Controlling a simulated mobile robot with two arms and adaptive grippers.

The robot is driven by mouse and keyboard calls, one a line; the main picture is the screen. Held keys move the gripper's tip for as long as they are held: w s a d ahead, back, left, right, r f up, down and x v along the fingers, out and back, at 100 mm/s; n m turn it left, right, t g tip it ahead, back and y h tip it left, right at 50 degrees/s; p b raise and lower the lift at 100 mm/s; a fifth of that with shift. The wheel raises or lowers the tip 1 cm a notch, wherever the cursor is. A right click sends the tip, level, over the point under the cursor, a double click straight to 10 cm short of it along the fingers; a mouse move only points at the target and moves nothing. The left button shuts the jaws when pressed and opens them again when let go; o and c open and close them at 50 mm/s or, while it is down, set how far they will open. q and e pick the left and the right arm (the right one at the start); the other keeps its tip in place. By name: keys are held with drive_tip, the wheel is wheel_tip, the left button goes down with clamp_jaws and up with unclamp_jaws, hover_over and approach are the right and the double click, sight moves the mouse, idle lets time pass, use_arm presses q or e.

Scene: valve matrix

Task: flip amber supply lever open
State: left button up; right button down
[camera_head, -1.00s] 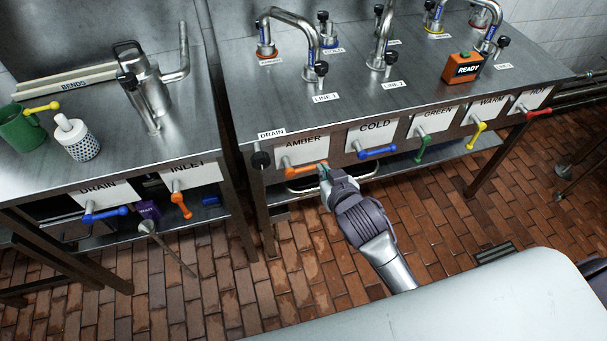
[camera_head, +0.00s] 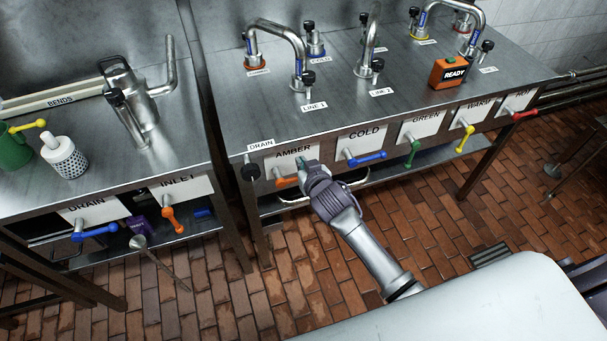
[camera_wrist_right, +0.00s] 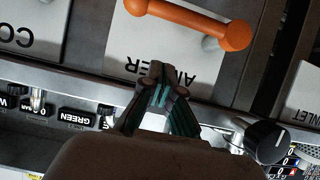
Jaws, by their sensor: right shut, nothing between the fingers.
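The orange amber lever (camera_head: 287,182) sits on the white AMBER panel (camera_head: 279,162) on the front of the right bench. Its handle lies roughly sideways, with its right end hidden behind my right gripper in the head view. In the wrist view, which is upside down, the orange lever (camera_wrist_right: 190,20) crosses the top of the picture. My right gripper (camera_head: 306,168) is in front of the panel's right side. In the wrist view its fingertips (camera_wrist_right: 160,78) are together and empty, near the AMBER lettering and apart from the lever. My left gripper is not in view.
The blue COLD lever (camera_head: 365,159) is just right of my gripper. Green (camera_head: 413,153), yellow (camera_head: 464,139) and red levers follow. A black DRAIN knob (camera_head: 250,172) is left of the amber panel. The READY box (camera_head: 449,73) stands on the benchtop.

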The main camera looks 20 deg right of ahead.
drive_tip(key=shift+s+f, duration=0.3)
drive_tip(key=shift+f, duration=0.6)
drive_tip(key=shift+s+f, duration=0.3)
drive_tip(key=shift+f, duration=0.55)
drive_tip(key=shift+f, duration=0.15)
